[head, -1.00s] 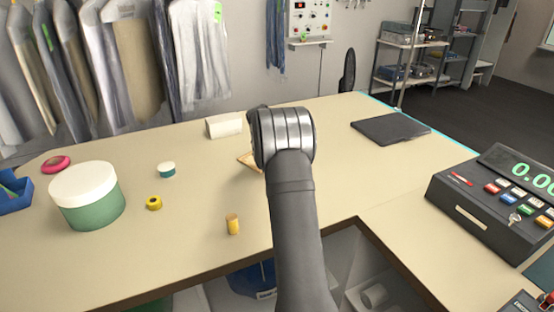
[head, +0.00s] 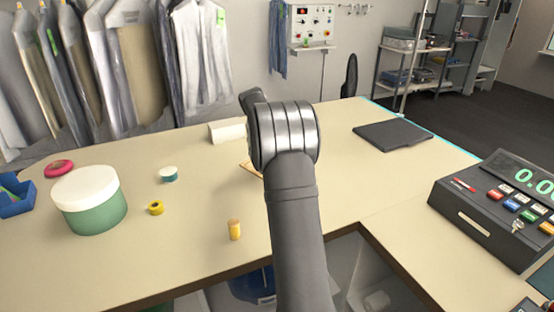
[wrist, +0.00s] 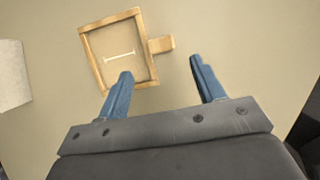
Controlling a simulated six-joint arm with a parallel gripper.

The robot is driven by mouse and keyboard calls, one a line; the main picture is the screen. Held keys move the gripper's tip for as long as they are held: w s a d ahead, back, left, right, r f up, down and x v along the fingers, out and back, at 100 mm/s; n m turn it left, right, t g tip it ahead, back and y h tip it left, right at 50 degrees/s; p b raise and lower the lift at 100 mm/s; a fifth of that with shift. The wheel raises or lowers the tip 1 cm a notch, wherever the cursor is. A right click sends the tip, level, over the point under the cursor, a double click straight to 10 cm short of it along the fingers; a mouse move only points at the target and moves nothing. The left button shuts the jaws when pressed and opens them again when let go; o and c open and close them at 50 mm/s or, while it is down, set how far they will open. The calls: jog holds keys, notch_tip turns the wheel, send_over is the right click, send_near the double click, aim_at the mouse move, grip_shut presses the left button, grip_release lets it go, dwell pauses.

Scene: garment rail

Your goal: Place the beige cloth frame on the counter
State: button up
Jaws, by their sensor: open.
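The beige cloth frame (wrist: 146,50) is a square wooden frame around beige cloth, with a short pale bar on the cloth and a wooden tab (wrist: 161,44) on its right side. It appears to lie flat on the counter (wrist: 235,35). In the head view only a corner of the frame (head: 250,168) shows; my arm hides the rest. My gripper (wrist: 160,66) is open and empty. In the wrist view its left finger overlaps the frame's lower edge and its right finger is right of the tab. I cannot tell its height above the counter.
A white block (head: 227,130) stands behind the frame. A yellow cylinder (head: 235,229), a yellow ring (head: 156,208), a teal-and-white tin (head: 169,175) and a large green tub (head: 90,212) stand left. A dark flat pad (head: 392,135) and cash register (head: 494,215) are right. Counter between is clear.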

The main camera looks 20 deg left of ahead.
jog(key=shift+o, duration=0.5)
jog(key=shift+v, duration=1.75)
jog(key=shift+r, duration=0.1)
jog(key=d+v, duration=0.1)
jog(key=v, duration=0.4)
jog(key=x, duration=1.1)
jog(key=a+x, duration=0.1)
jog(key=x, duration=0.5)
jog(key=shift+f, duration=0.3)
jog(key=c, duration=1.1)
jog(key=shift+c, duration=0.2)
